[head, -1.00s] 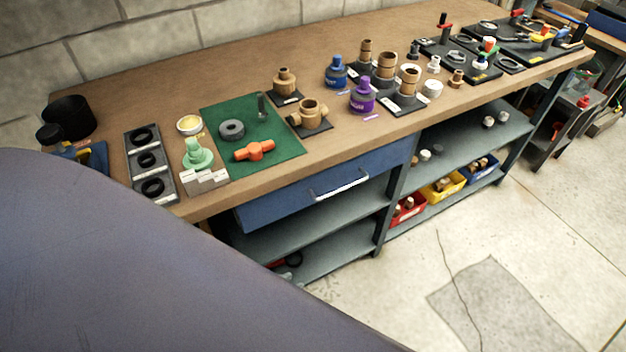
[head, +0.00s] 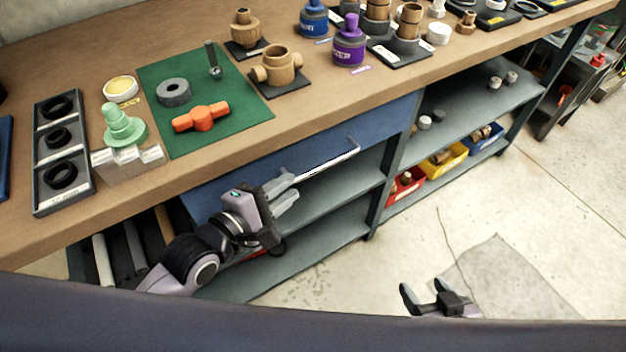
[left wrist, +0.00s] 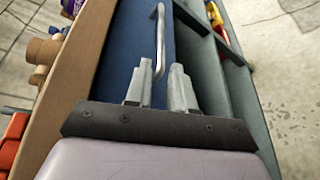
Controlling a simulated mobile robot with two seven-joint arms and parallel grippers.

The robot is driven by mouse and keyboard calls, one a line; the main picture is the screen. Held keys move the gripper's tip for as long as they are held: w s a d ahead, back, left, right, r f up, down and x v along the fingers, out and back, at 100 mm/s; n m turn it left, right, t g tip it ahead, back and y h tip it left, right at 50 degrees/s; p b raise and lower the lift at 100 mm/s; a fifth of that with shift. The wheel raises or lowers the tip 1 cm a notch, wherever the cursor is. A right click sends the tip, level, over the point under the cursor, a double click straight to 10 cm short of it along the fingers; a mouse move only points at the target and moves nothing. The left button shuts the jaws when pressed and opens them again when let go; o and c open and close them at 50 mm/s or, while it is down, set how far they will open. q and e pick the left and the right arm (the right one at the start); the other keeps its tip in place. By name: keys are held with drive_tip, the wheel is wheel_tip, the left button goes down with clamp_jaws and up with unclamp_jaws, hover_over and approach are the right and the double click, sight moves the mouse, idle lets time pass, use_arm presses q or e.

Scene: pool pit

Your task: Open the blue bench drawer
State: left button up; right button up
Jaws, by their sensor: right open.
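The blue bench drawer (head: 375,128) sits under the wooden top, its front looking flush with the bench. Its silver bar handle (head: 335,160) runs along the front. My left gripper (head: 292,189) is at the handle's left end, its fingers open. In the left wrist view the handle (left wrist: 160,35) extends ahead, its near end between the two separated fingers (left wrist: 160,72); I cannot tell whether they touch it. The gripper and forearm hide part of the drawer front. My right gripper (head: 428,293) is open and empty over the floor, away from the bench.
The bench top (head: 215,145) holds a green mat (head: 235,115) with an orange part (head: 201,117), plus several fittings and bottles. Shelves (head: 325,192) lie below the drawer; red (head: 404,188) and yellow bins stand to the right. The floor in front is clear.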

sight(309, 175)
use_arm(q)
drive_tip(key=shift+w+d+n+h+b, duration=0.2)
drive_tip(key=shift+d+n+h+b, duration=0.1)
drive_tip(key=shift+d+n+h, duration=0.25)
drive_tip(key=shift+b+x, duration=0.55)
drive_tip(key=shift+x, duration=2.9)
drive_tip(key=shift+w+a, duration=0.1)
drive_tip(key=shift+a, duration=0.05)
clamp_jaws()
